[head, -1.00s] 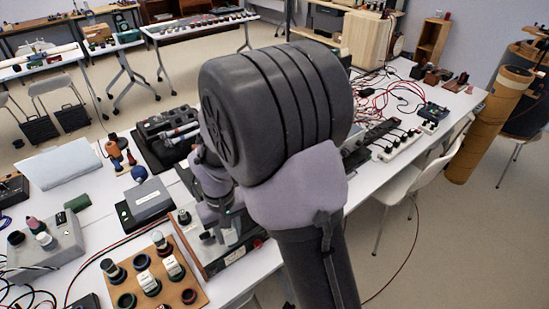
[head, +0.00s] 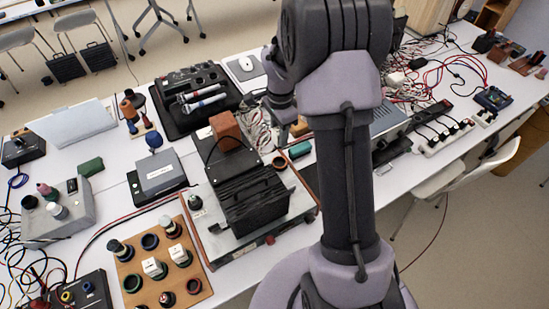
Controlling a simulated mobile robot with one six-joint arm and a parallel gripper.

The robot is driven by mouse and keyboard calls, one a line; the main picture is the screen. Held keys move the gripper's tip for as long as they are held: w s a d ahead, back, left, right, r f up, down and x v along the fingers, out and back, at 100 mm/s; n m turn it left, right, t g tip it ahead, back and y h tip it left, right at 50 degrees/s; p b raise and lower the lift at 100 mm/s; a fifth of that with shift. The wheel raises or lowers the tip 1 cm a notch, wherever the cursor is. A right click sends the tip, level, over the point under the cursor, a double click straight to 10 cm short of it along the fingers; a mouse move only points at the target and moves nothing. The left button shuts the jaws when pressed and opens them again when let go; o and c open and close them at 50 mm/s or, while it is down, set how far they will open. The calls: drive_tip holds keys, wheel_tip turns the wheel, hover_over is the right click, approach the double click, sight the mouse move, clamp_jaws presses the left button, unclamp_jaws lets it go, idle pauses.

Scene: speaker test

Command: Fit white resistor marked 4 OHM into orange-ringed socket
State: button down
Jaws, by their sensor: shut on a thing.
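A wooden socket board (head: 205,300) lies at the lower left. It holds several dark-ringed sockets and upright parts, among them two white blocks, the left one (head: 154,268) and the right one (head: 180,255). Their markings are too small to read. A reddish-ringed socket (head: 193,286) at the board's right looks empty; I cannot tell whether its ring is the orange one. My arm rises through the middle. My wrist shows left of the forearm, over the back of the table. My gripper's fingers and anything in them are hidden behind the forearm.
A black finned unit (head: 255,206) on a grey panel stands between the board and my arm. A brown block (head: 226,131) is behind it. A grey box (head: 160,177), a grey control box (head: 57,218) and cables crowd the left. Red cables (head: 450,68) tangle at right.

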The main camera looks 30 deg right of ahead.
drive_tip(key=f, duration=0.3)
drive_tip(key=f+b, duration=0.1)
drive_tip(key=f, duration=0.2)
drive_tip(key=f+b, duration=0.1)
drive_tip(key=f, duration=0.2)
drive_tip(key=shift+s, duration=0.25)
drive_tip(key=shift+f+b, duration=0.3)
drive_tip(key=shift+b, duration=0.25)
drive_tip(key=c, duration=1)
unclamp_jaws()
